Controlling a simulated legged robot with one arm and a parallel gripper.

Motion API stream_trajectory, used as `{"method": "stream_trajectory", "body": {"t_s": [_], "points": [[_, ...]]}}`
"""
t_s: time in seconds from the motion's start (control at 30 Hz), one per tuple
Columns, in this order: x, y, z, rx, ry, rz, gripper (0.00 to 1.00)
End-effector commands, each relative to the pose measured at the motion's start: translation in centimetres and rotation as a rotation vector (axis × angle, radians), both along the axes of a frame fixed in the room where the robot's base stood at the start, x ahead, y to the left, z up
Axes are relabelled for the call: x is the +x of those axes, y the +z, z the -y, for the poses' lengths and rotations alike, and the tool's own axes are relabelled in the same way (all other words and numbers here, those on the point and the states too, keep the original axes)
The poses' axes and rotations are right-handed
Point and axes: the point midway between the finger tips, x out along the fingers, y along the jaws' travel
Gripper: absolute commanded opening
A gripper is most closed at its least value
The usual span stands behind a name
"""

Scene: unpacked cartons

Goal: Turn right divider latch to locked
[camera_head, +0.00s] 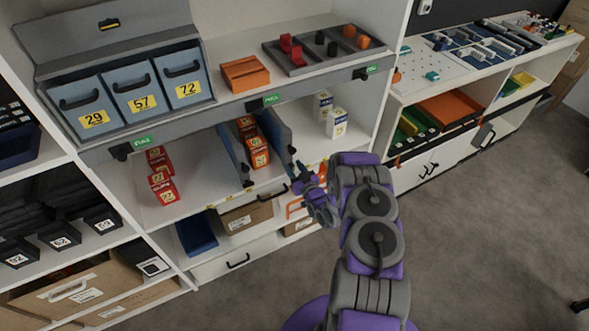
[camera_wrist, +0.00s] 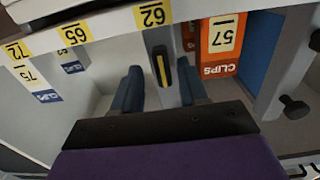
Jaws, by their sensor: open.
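The right divider (camera_head: 281,139) is a blue upright panel on the middle shelf, right of the orange clip boxes (camera_head: 256,147). In the wrist view its grey front edge carries a dark oval latch (camera_wrist: 161,68) with a yellow stripe. The stripe runs nearly along the edge. My gripper (camera_head: 307,182) is at the shelf front, close to this divider. In the wrist view my gripper (camera_wrist: 160,80) is open, with one finger on each side of the latch. I cannot tell whether the fingers touch it. The latch is too small to make out clearly in the head view.
The left divider (camera_head: 233,152) stands beyond the clip boxes; its side shows a dark knob (camera_wrist: 293,107) in the wrist view. Red boxes (camera_head: 161,178) and white boxes (camera_head: 336,122) stand on the same shelf. Yellow number labels (camera_wrist: 153,14) line the shelf edge. Open floor lies right.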

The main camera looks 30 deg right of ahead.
Motion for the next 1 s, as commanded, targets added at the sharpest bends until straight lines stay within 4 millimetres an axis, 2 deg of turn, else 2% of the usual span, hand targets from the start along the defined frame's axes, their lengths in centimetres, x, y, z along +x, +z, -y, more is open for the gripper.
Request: {"method": "stream_trajectory", "body": {"t_s": [0.07,0.5,1.0], "points": [[0.01,0.02,-0.12,-0.001,0.001,0.0,0.41],[-0.01,-0.03,-0.03,0.0,0.001,-0.001,0.0],[-0.04,0.03,0.08,0.068,-0.001,-0.005,0.0]]}}
